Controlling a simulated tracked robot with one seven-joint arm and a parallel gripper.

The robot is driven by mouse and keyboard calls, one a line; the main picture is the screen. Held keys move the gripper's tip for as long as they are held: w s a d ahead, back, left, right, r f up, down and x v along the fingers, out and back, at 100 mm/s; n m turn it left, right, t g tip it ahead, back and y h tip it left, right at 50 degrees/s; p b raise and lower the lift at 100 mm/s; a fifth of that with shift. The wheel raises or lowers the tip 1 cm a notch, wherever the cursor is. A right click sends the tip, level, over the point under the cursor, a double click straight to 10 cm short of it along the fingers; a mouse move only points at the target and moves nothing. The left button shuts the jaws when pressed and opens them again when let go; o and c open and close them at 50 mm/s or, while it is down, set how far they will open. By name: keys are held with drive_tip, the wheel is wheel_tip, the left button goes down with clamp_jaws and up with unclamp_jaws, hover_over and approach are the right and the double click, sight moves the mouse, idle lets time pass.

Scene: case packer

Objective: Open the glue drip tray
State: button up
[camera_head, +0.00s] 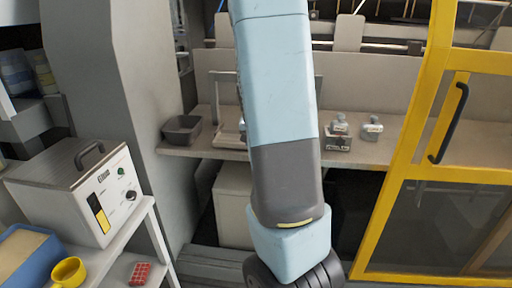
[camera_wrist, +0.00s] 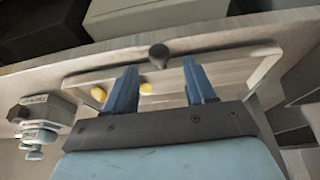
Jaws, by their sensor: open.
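A pale tray (camera_wrist: 225,75) with yellow blobs (camera_wrist: 99,93) on it, which looks like the glue drip tray, lies across the wrist view. A dark round knob (camera_wrist: 158,52) stands at its far edge. My gripper (camera_wrist: 160,72) is open and empty, with its two blue fingers over the tray. The knob shows between and just beyond the fingertips; I cannot tell whether they touch anything. In the head view my arm hides the gripper. A pale tray-like part (camera_head: 230,134) shows on the bench left of the arm, partly hidden.
A dark bin (camera_head: 181,129) and a box with small bottles (camera_head: 338,143) stand on the bench. A yellow-framed door (camera_head: 408,150) with a black handle is at right. A control box (camera_head: 75,195), a yellow mug (camera_head: 69,271) and a blue container (camera_head: 30,258) are at left.

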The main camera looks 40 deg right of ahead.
drive_tip(key=v, duration=0.9)
idle(0.4)
drive_tip(key=s+a+r+n+t+y, duration=0.1)
drive_tip(key=s+a+r+n, duration=0.3)
drive_tip(key=s+a, duration=0.6)
drive_tip(key=s+a+r+n+t+y, duration=0.1)
drive_tip(key=s+a+r+n+y, duration=0.1)
drive_tip(key=s+a+r+n, duration=0.2)
drive_tip(key=s+a+r, duration=0.3)
drive_tip(key=s+a, duration=0.3)
drive_tip(key=a, duration=0.3)
drive_tip(key=shift+s+n, duration=0.3)
drive_tip(key=shift+s, duration=0.05)
